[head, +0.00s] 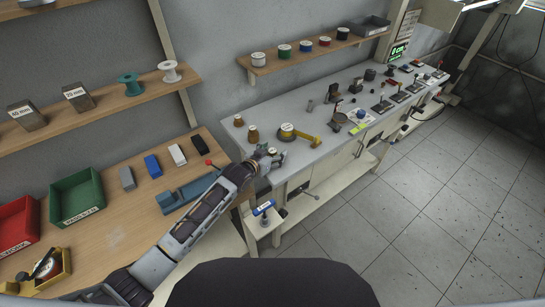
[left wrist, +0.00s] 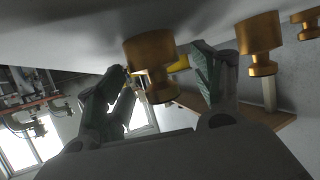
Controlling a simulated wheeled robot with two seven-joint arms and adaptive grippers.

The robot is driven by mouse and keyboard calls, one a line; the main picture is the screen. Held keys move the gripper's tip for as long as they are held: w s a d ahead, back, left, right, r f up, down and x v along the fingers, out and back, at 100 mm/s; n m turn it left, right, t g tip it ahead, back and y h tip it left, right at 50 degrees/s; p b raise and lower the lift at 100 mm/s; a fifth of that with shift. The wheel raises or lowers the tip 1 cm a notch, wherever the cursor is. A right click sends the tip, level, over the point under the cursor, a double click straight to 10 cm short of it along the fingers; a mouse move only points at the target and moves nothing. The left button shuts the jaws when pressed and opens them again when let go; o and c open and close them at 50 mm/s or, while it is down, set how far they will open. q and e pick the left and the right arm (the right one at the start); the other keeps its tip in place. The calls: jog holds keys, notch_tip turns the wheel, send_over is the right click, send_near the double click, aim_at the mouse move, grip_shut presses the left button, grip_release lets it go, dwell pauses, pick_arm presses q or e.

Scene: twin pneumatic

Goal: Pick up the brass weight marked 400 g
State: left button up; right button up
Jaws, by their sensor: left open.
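Three brass weights show in the left wrist view. The nearest brass weight (left wrist: 152,62) is between the two fingers of my open left gripper (left wrist: 160,72), with gaps to the fingers. A second brass weight (left wrist: 258,44) and a third brass weight (left wrist: 308,23) are to the right, outside the fingers. In the head view, my left gripper (head: 270,160) is at the grey bench's near left end and mostly hides the nearest weight. The other two weights (head: 253,134) (head: 238,120) stand behind it on the bench. I cannot read the 400 g marking on any. My right gripper is out of view.
A yellow-handled tool (head: 300,134) lies on the grey bench (head: 330,100) just right of the weights. Several small devices stand further along. A blue vise (head: 185,192) is on the wooden table beside my left arm. Open floor lies at right.

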aim_at(272, 150)
pick_arm(q)
jog(key=shift+r, duration=0.1)
jog(key=c, duration=1.4)
jog(key=shift+r+b, duration=0.35)
jog(key=shift+r, duration=4.65)
